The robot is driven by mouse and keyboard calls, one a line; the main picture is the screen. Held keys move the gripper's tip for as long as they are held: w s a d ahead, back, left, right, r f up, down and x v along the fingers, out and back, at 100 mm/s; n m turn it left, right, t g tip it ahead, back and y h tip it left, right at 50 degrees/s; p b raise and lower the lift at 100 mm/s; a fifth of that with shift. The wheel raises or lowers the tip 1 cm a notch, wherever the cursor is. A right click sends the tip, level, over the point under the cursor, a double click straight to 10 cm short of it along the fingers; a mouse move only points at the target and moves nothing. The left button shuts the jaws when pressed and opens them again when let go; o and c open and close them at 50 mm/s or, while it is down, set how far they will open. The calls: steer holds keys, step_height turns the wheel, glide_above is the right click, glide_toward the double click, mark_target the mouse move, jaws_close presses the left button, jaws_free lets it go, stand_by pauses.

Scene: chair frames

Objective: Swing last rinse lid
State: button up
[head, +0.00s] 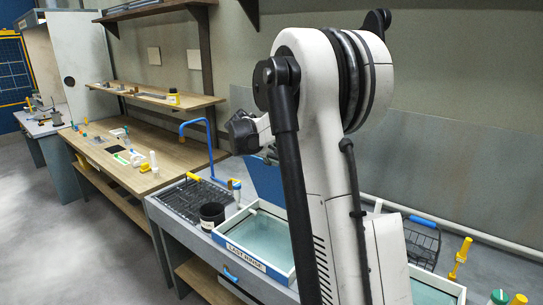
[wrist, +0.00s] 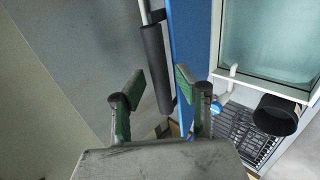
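The last rinse tank (head: 252,262) is labelled on its front and holds pale water; its water also shows at the upper right of the wrist view (wrist: 265,45). Its blue lid (head: 266,180) stands raised at the tank's back, partly hidden by my arm. In the wrist view the lid (wrist: 187,50) is seen nearly edge-on, with a dark cylindrical handle (wrist: 155,70) on a pale bracket beside it. My gripper (wrist: 159,83) is open, its green fingers on either side of the handle's line. I cannot tell whether they touch it. In the head view my arm hides the fingers.
A black cup (head: 212,215) and a dark drain rack (head: 194,203) sit left of the tank; both show at the wrist view's lower right. A blue bent pipe (head: 208,135) rises behind the rack. A wooden bench (head: 165,175) with small items stands farther left. A wire basket (head: 422,242) is at right.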

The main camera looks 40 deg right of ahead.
steer(key=shift+w+d+f, duration=0.1)
steer(key=shift+d+f, duration=0.4)
steer(key=shift+f, duration=0.05)
steer(key=shift+r, duration=0.1)
jaws_close()
steer(key=shift+w+d+r, duration=0.2)
steer(key=shift+d, duration=0.6)
steer(key=shift+w+d+r, duration=0.15)
steer(key=shift+d+r, duration=0.05)
steer(key=shift+d, duration=0.55)
steer(key=shift+w+d+r, duration=0.2)
steer(key=shift+d, duration=0.6)
steer(key=shift+c, duration=1.9)
jaws_free()
steer(key=shift+w+d+r, duration=0.1)
steer(key=shift+d, duration=0.25)
steer(key=o, duration=0.6)
steer(key=shift+a, duration=0.1)
